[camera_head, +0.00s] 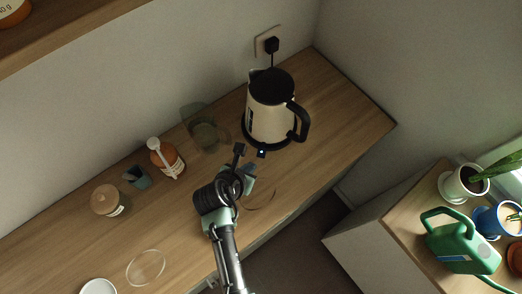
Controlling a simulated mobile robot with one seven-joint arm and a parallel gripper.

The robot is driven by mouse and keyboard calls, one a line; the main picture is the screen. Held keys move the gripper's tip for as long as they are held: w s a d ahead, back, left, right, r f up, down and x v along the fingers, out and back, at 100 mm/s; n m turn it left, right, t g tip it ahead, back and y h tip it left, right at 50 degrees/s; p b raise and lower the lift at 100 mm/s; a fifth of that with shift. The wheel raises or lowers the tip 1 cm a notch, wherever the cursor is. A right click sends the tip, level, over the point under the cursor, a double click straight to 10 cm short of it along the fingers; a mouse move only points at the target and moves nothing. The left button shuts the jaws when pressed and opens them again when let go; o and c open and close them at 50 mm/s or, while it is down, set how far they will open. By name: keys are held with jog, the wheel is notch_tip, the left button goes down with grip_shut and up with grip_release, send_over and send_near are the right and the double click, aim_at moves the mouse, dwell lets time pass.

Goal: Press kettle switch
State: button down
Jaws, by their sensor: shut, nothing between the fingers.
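The kettle (268,112) is cream with a black lid and a black handle on its right. It stands upright on a dark base on the wooden counter. The kettle switch (262,153) is a small dark tab with a bright bluish light, at the front of the base. My gripper (240,150) is shut and empty, just left of the switch in the picture. I cannot tell whether it touches the base. The arm comes up from the bottom of the picture, and the wrist hides part of the counter.
A clear greenish glass (204,136) stands left of the kettle. An amber jar (168,163), a small teal cup (137,177) and a lidded jar (108,201) stand further left. A black plug (272,45) sits in the wall socket. A green watering can (462,245) and potted plants stand lower right.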

jog(key=v, duration=1)
dwell(0.3)
